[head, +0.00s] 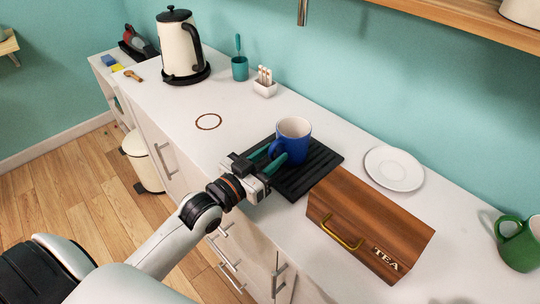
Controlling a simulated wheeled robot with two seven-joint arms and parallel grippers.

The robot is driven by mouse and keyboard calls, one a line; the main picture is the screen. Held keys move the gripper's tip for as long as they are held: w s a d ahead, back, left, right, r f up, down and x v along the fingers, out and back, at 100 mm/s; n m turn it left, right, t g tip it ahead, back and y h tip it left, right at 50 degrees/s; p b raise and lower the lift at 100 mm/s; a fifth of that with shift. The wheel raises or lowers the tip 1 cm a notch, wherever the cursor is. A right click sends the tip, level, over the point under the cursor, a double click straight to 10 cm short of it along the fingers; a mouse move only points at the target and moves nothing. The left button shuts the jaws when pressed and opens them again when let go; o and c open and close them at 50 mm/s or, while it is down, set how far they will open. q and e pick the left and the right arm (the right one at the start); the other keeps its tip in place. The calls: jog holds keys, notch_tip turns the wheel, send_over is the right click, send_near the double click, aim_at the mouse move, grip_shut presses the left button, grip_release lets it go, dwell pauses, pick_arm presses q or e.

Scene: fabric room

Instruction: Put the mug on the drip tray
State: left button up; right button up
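The blue mug (296,145), white inside, appears upright over the black ribbed drip tray (322,160) and seems to rest on it. Its handle points left, toward my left gripper. My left gripper (277,153) is at the mug's handle side, low over the tray's left part. Its two teal fingers are spread apart, with the handle between them. Whether a finger touches the mug cannot be told. My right gripper is not in view.
A wooden tea box (375,215) stands just right of the tray. A white saucer (394,169) lies behind it, and a green mug (520,245) stands far right. A kettle (180,50), teal cup (240,68) and white holder (265,88) stand at the back left.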

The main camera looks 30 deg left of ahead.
pick_arm(q)
jog(key=shift+r, duration=0.1)
jog(key=shift+s, duration=0.15)
jog(key=b+v, duration=0.1)
jog(key=v, duration=1)
jog(key=shift+s, duration=0.35)
